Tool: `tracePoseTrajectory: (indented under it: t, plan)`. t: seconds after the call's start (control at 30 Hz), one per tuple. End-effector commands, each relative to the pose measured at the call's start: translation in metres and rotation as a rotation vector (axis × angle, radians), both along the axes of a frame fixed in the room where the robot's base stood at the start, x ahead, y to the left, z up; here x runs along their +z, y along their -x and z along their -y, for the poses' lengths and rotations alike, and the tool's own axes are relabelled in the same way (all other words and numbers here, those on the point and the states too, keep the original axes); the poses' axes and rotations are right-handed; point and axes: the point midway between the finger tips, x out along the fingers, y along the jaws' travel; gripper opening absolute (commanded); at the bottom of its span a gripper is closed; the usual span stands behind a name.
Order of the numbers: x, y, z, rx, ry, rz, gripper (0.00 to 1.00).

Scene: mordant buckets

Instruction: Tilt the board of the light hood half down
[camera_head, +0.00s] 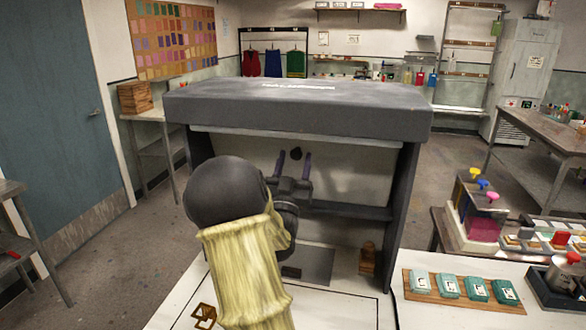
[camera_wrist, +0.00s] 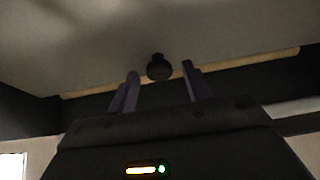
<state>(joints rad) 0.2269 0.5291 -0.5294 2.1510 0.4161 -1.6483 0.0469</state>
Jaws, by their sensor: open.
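The light hood (camera_head: 300,112) is a dark grey box-like stand with an open front, in the middle of the head view. Its pale board (camera_head: 350,165) shows inside under the top, with a dark round knob (camera_head: 296,153). In the wrist view the board (camera_wrist: 220,35) is a broad grey face with a light wooden edge, and the knob (camera_wrist: 159,67) stands out near that edge. My gripper (camera_head: 294,159) is open inside the hood, its two purple fingers pointing at the knob. In the wrist view the knob shows between the fingertips; I cannot tell whether they touch it.
The hood's side walls and a dark rear bar (camera_head: 350,211) flank my gripper. A grey plate (camera_head: 312,265) and a small brown wooden thing (camera_head: 368,258) are on the white surface below. To the right is a wooden tray (camera_head: 440,300) with several teal blocks.

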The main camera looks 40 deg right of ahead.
Motion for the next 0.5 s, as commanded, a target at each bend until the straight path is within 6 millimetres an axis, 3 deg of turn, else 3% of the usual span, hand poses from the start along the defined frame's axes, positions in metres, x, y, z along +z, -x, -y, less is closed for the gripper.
tracePoseTrajectory:
  t: [0.23,0.5]
  plan:
    - [-0.014,0.007,-0.013,0.002,-0.001,0.0,0.5]
    - [-0.047,0.028,-0.048,0.003,-0.003,-0.001,0.5]
